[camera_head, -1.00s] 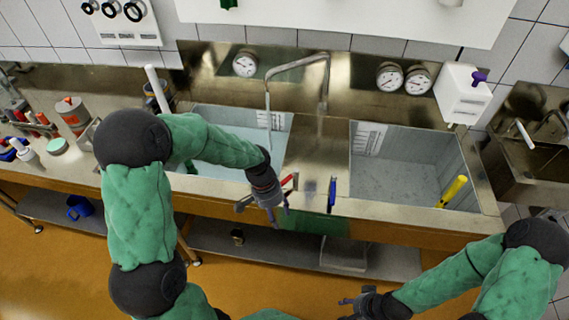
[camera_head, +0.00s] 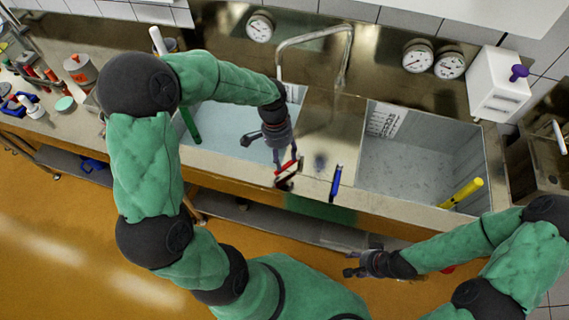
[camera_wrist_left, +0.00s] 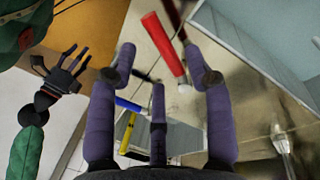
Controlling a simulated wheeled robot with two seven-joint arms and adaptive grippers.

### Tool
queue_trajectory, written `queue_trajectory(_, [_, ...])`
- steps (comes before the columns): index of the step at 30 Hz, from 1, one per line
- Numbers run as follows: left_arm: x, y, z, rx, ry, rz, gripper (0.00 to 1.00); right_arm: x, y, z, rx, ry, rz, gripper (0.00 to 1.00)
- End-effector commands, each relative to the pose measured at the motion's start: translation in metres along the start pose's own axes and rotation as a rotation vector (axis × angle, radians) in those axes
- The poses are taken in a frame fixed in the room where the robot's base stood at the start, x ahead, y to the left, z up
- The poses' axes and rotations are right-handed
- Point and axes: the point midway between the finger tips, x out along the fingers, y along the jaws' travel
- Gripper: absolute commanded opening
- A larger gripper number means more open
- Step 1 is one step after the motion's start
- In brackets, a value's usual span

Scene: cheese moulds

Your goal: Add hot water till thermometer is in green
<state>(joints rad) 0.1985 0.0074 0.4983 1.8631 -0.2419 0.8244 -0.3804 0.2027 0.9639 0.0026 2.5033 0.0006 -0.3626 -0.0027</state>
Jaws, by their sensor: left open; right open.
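A red lever (camera_head: 286,167) and a blue lever (camera_head: 336,181) stand on the counter strip between two sinks. My left gripper (camera_head: 268,155) is open just above and beside the red lever. In the left wrist view the red lever (camera_wrist_left: 165,48) shows beyond the spread fingers, not gripped. A green stick (camera_head: 190,123), perhaps a thermometer, stands in that sink. A yellow one (camera_head: 462,192) leans in the right sink (camera_head: 415,165). My right gripper (camera_head: 358,265) is open and empty before the counter.
Round gauges (camera_head: 418,56) and a white box with a purple knob (camera_head: 498,85) are at the back right. Jars and bottles crowd the counter's left end, with a grey tin (camera_head: 79,68). A shelf runs below the counter. The orange floor in front is clear.

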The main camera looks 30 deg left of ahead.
Motion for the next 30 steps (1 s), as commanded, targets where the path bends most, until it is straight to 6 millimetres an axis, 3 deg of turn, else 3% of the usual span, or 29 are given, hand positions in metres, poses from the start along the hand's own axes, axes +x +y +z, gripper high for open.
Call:
queue_trajectory(7, [0.032, 0.0, 0.0, -0.001, -0.001, 0.001, 0.51, 0.006, 0.002, 0.0, 0.0, 0.0, 0.0, 0.51])
queue_trajectory(19, [0.038, 0.0, 0.0, -0.001, 0.001, 0.0, 0.51, 0.006, 0.002, 0.0, 0.0, 0.0, 0.0, 0.51])
queue_trajectory(20, [0.038, 0.0, 0.0, -0.001, 0.001, 0.0, 0.48, 0.006, 0.002, 0.0, 0.0, 0.0, 0.0, 0.51])
queue_trajectory(25, [0.038, 0.0, 0.0, -0.001, 0.001, 0.0, 0.0, 0.006, 0.002, 0.0, 0.0, 0.0, 0.0, 0.51])
queue_trajectory(30, [0.038, 0.0, 0.0, 0.0, 0.001, 0.0, 0.0, 0.007, 0.002, 0.0, 0.0, 0.0, 0.0, 0.51])
